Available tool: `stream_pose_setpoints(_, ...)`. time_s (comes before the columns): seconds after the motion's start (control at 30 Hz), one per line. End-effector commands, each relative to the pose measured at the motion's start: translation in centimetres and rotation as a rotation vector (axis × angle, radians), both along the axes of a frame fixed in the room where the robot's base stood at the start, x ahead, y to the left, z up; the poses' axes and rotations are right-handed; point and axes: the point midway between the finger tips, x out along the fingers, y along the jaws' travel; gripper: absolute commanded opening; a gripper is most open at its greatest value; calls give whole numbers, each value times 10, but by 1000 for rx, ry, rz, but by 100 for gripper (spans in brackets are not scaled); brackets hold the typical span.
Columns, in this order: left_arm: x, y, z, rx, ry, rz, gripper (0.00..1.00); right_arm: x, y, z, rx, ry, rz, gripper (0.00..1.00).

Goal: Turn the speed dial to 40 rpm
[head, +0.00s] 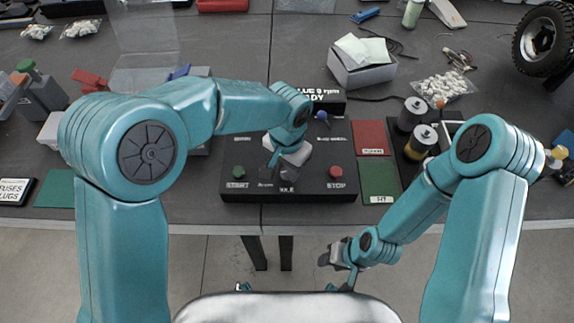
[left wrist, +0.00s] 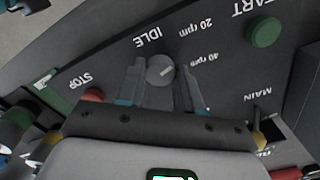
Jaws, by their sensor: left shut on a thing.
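The control panel (head: 325,187) is a dark box on the bench, with a green START button (head: 238,172) and a red STOP button (head: 336,171). The round grey speed dial (left wrist: 160,70) shows in the left wrist view between the two fingers of my left gripper (left wrist: 158,82), which is shut on it. IDLE, 20 rpm and 40 rpm are printed around the dial. I cannot tell its pointer setting for sure. In the head view my left gripper (head: 288,172) hides the dial. My right gripper (head: 338,254) hangs in front of the bench, away from the panel; its fingers are unclear.
A white box (head: 361,70) stands farther back. The floor before the bench is clear.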

Motion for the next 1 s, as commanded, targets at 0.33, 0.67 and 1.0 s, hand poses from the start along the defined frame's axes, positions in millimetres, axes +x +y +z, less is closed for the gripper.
stream_pose_setpoints(0.33, 2, 0, 3, -2, -6, -327, 5, 0, 0, 5, 0, 0, 0, 43)
stream_pose_setpoints(0.67, 2, 0, 3, -2, -8, -598, 5, 0, 0, 9, 0, 0, 0, 43)
stream_pose_setpoints(1.0, 3, 0, 3, -2, -9, -759, 5, 0, 0, 12, 0, 0, 0, 43)
